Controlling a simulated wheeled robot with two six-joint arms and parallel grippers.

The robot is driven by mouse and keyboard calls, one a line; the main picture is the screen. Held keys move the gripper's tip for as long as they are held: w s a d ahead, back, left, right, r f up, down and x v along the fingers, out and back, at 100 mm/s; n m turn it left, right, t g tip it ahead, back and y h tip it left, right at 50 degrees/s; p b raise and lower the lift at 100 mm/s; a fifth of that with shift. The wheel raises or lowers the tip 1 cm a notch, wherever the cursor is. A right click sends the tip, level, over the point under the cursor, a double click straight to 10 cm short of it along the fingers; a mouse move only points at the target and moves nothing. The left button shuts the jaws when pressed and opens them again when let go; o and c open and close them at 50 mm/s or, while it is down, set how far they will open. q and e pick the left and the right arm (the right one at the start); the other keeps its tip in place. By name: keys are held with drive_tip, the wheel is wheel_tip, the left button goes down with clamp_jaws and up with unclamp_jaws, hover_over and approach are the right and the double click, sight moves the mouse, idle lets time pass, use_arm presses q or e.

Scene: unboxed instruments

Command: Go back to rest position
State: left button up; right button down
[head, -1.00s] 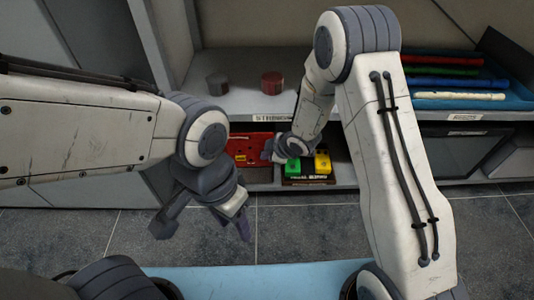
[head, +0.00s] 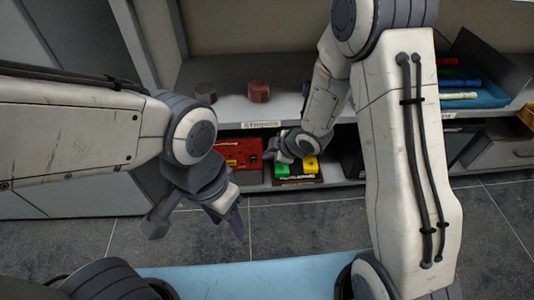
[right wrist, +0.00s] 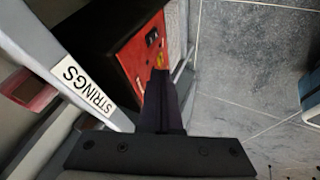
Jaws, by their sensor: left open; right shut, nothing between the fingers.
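My left gripper (head: 196,220) hangs open and empty over the grey floor in the head view, in front of the shelf unit. My right gripper (head: 280,150) is at the lower shelf opening, beside the red box (head: 238,153) and the green and yellow items (head: 296,167). In the right wrist view my right gripper (right wrist: 160,100) is shut with nothing between its fingers. The red front of a dark box (right wrist: 143,58) shows just beyond the fingertips there. I cannot tell whether they touch it.
The shelf edge with a STRINGS label (right wrist: 84,85) runs close to my right gripper. The tiled floor (head: 300,222) is open in front.

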drive_tip(key=s+r+m+g+h+p, duration=0.25)
drive_tip(key=s+r+m, duration=0.25)
drive_tip(key=s+r, duration=0.65)
drive_tip(key=s+r+m+g+h+p, duration=0.1)
drive_tip(key=s+r+m+g+p, duration=0.2)
drive_tip(key=s+r, duration=0.85)
drive_tip(key=s+r+p, duration=0.2)
drive_tip(key=r+p, duration=1.5)
drive_tip(key=p, duration=0.1)
drive_tip(key=s+r+m+p, duration=0.1)
drive_tip(key=s+r+p, duration=0.1)
drive_tip(key=r+p, duration=1.5)
drive_tip(key=shift+s+a+r+p, duration=0.2)
drive_tip(key=shift+r+p, duration=0.15)
drive_tip(key=shift+p, duration=0.35)
